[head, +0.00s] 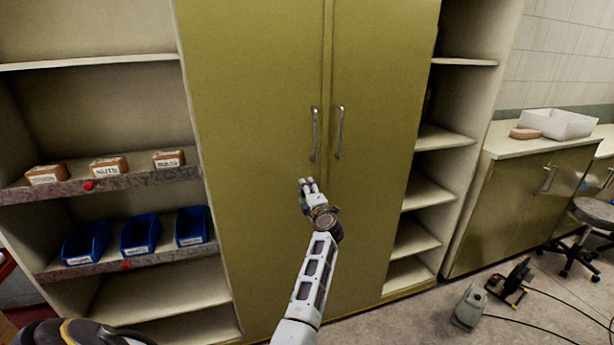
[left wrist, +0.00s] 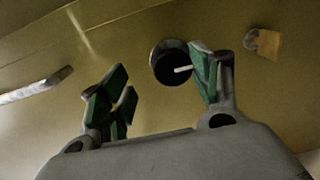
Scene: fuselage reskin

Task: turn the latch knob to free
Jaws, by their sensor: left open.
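My left gripper (head: 309,184) is in front of the olive cabinet's left door (head: 262,150), near its inner edge and below the handles. I cannot make out the knob in the head view. My right gripper is not in view.
Two upright metal handles, left (head: 315,134) and right (head: 340,132), stand out from the doors. A small yellowish tag (left wrist: 264,43) is beside the fitting. Blue bins (head: 140,235) and labelled boxes (head: 109,166) fill the left shelves. A stool (head: 592,212) and cables are at right.

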